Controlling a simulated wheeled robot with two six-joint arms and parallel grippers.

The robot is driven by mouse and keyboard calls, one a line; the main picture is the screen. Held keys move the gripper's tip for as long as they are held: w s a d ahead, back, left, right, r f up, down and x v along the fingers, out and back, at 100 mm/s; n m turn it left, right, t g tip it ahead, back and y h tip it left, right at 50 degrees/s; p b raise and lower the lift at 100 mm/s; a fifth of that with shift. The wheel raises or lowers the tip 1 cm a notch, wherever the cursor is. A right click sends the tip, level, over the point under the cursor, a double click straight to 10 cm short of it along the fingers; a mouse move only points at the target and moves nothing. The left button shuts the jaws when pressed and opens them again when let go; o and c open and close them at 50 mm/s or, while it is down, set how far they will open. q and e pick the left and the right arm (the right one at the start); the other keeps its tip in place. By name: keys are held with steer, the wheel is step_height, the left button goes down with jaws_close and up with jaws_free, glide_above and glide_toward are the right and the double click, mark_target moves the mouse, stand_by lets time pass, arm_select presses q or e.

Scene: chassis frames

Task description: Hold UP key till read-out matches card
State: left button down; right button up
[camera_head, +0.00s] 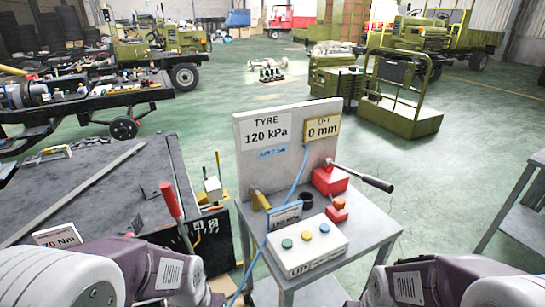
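A white key box (308,249) with "UP" at the left of its front label sits at the front of a small grey stand (362,235). Three round coloured keys are on its top; the leftmost key (287,243) is greenish. A small blue-edged panel (285,216) behind the key box has text too small to read surely. My purple-grey arm links show at the lower left and lower right; neither gripper's fingertips are visible.
A red block with a black-gripped lever (360,177) and a smaller red part (337,209) stand on the stand's right. A blue hose (298,180) runs down its left side. A dark bench (105,185) with a red-handled tool is at left; a grey table is at right.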

stand_by(0.7)
jaws_close()
stand_by(1.6)
